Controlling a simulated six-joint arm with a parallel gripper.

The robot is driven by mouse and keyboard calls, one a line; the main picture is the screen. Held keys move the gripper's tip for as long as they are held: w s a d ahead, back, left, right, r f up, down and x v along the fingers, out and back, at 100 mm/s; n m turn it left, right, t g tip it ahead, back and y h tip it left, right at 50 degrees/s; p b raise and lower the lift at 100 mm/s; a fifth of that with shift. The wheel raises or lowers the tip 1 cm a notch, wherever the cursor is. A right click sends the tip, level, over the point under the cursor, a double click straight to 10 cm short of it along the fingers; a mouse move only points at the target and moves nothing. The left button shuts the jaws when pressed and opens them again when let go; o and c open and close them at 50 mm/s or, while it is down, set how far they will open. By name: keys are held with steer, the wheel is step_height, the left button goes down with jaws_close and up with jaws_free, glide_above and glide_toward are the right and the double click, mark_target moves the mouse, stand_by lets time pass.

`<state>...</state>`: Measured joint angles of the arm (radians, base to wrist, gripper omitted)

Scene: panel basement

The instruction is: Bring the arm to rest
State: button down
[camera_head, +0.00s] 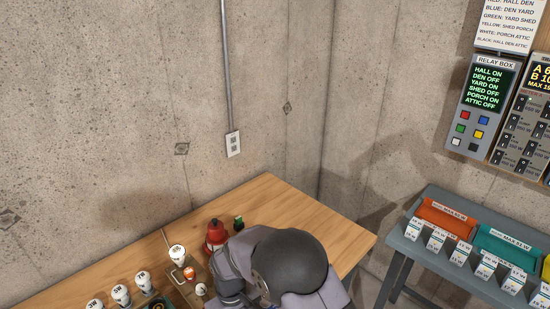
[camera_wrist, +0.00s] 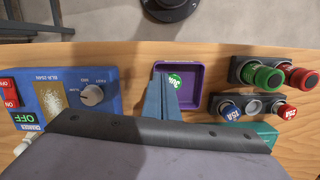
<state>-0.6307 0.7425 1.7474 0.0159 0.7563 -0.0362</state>
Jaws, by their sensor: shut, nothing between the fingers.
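My gripper (camera_wrist: 160,82) shows in the wrist view as blue-grey fingers, closed together and empty. The fingers reach over the near left part of a purple tray (camera_wrist: 197,72) on the wooden bench. A round green-topped piece with white lettering (camera_wrist: 175,81) shows in the tray beside the fingertips. I cannot tell if the fingers touch the tray. In the head view my dark arm is bent over the bench's right part and hides my gripper and the tray.
The wooden bench (camera_head: 290,205) holds a red lantern-like object (camera_head: 215,238) and several white labelled pieces (camera_head: 121,294). In the wrist view, a blue charger box (camera_wrist: 75,90) stands left and red and green fuses (camera_wrist: 262,77) right. A grey table (camera_head: 412,246) with bins is at right.

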steer(key=s+d+r+m+g+b, duration=0.1)
steer(key=s+d+r+m, duration=0.1)
steer(key=s+d, duration=0.6)
steer(key=s+d+r+m+b, duration=0.1)
steer(key=s+d+r+m, duration=0.15)
steer(key=s+d, duration=0.6)
steer(key=w+d+r+m+t, duration=0.1)
steer(key=w+d+r, duration=0.1)
steer(key=d, duration=0.2)
steer(key=w+d+r+m+t+b, duration=0.1)
steer(key=w+d+r+m, duration=0.1)
steer(key=w+d, duration=0.1)
steer(key=shift+w+d+y, duration=0.15)
steer(key=shift+d+y, duration=0.15)
steer(key=shift+d, duration=0.3)
